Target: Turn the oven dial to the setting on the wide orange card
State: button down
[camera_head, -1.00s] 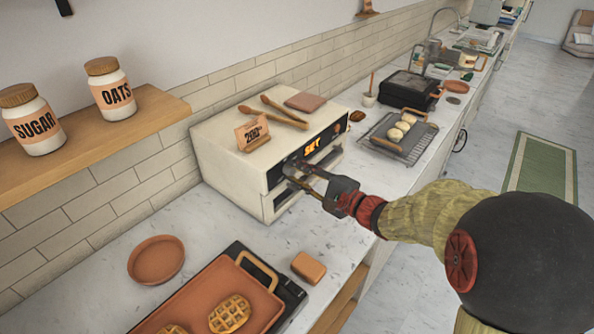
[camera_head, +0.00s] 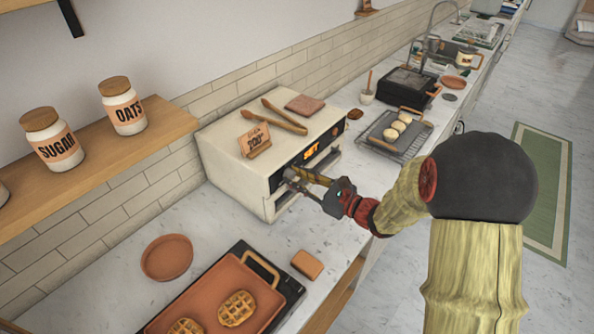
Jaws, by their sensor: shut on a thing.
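The white oven (camera_head: 232,168) stands on the counter against the tiled wall. Its dark front panel shows an orange "SET" display (camera_head: 311,151). The wide orange card (camera_head: 255,141) stands on top of the oven near its front edge; its print is too small to read with certainty. My gripper (camera_head: 293,177) is at the left part of the oven's front panel, shut on the oven dial. The fingers hide most of the dial, so its setting cannot be read.
Wooden tongs (camera_head: 284,117) and a folded cloth (camera_head: 306,104) lie on the oven. A tray of waffles (camera_head: 213,291), a small brown block (camera_head: 307,264) and a round dish (camera_head: 167,257) are in front. A rack with buns (camera_head: 397,138) stands beyond the oven.

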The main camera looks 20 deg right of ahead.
jog(key=m+p, duration=0.4)
jog(key=shift+p, duration=0.35)
jog(key=m+y+p, duration=0.1)
jog(key=m+p, duration=0.4)
jog(key=shift+m+p, duration=0.35)
jog(key=shift+m, duration=0.05)
jog(key=m+p, duration=0.5)
jog(key=shift+f+m+t+p, duration=0.15)
jog(key=shift+m+t+p, duration=0.15)
jog(key=shift+m+p, duration=1.45)
jog(key=shift+s+m+b, duration=0.1)
jog(key=shift+m+b, duration=0.2)
jog(key=shift+m, duration=0.15)
jog(key=c, duration=1.6)
grip_release()
jog(key=shift+o, duration=0.2)
